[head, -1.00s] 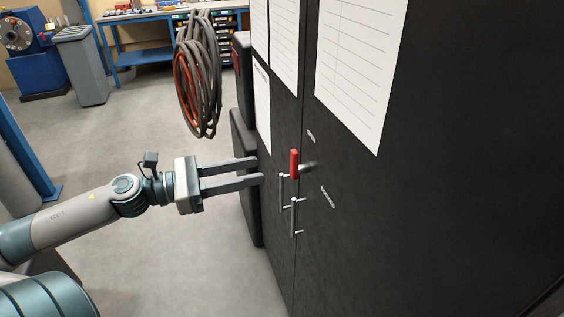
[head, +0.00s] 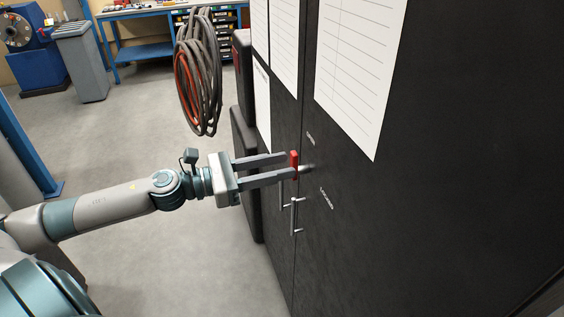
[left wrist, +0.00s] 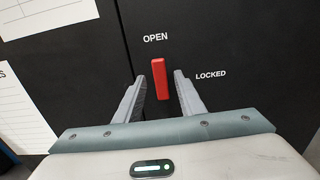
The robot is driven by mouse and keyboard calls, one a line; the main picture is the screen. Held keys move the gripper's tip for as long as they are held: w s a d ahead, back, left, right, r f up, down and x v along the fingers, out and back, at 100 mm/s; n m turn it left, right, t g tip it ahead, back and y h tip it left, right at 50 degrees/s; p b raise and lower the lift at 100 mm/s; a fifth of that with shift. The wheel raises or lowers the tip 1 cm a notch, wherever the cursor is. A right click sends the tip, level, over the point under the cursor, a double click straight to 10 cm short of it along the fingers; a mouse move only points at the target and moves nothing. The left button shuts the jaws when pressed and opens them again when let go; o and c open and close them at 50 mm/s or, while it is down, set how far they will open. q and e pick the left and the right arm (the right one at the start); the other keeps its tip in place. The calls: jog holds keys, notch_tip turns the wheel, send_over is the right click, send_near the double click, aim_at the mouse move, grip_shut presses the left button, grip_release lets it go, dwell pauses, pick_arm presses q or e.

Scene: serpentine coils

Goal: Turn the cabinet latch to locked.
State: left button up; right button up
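The red latch handle (head: 293,162) stands upright on the front of the black cabinet (head: 430,200). In the left wrist view the red latch (left wrist: 160,79) points up toward the OPEN label (left wrist: 155,37), and the LOCKED label (left wrist: 211,75) is to its right. My left gripper (head: 292,163) is open, with its fingertips at the latch. In the left wrist view the left gripper (left wrist: 166,82) has one finger on each side of the latch, with a gap visible on both sides. My right gripper is not in view.
Two silver door handles (head: 294,216) sit just below the latch. Paper sheets (head: 360,70) hang on the cabinet doors. Coiled hoses (head: 198,75) hang to the left of the cabinet. A blue workbench (head: 150,45) is far back.

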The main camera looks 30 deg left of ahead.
pick_arm(q)
jog(key=shift+w+d, duration=0.4)
jog(key=shift+w, duration=0.05)
grip_shut()
